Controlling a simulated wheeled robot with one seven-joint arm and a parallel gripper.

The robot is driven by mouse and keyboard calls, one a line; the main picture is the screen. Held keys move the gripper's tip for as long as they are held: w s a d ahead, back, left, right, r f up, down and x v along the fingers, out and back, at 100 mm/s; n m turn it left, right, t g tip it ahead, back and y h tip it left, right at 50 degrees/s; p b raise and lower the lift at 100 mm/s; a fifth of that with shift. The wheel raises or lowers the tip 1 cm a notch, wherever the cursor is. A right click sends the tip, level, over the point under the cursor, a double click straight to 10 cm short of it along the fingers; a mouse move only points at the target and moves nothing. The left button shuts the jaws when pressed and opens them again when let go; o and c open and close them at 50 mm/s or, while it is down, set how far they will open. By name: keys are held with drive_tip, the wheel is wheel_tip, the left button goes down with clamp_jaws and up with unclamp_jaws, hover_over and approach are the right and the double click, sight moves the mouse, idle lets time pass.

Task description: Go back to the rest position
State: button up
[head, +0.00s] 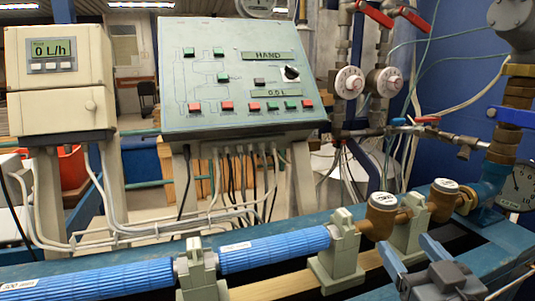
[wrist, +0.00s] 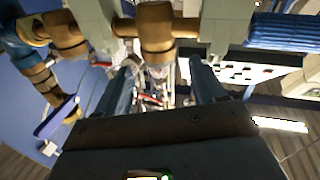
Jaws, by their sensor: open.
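My gripper (head: 408,252) is at the lower right of the head view, over the front of the bench. Its two blue-grey fingers are apart with nothing between them. In the wrist view my gripper (wrist: 162,72) also shows spread fingers. Beyond them, a brass water meter (wrist: 156,30) on the pipe line is at the top of that view. In the head view one brass meter (head: 382,216) and a second brass meter (head: 443,200) sit in the line behind my gripper. No rest position is marked in the views.
Grey-green clamps (head: 342,255) and a blue pipe (head: 275,248) run along the bench close to my gripper. A control panel (head: 230,130) and a flow display unit (head: 58,75) stand behind. Valves with red handles (head: 376,14) and a pressure gauge (head: 517,188) are at the right.

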drive_tip(key=s+a+f+m+g+h, duration=0.1)
drive_tip(key=s+f+m, duration=0.1)
drive_tip(key=s+f, duration=0.55)
drive_tip(key=s+a+f+m+g+h, duration=0.15)
drive_tip(key=s+f, duration=0.25)
drive_tip(key=s, duration=0.7)
drive_tip(key=s+n+g+y+b, duration=0.1)
drive_tip(key=s+b, duration=0.1)
drive_tip(key=s, duration=1.9)
drive_tip(key=shift+d, duration=0.15)
drive_tip(key=shift+f, duration=0.1)
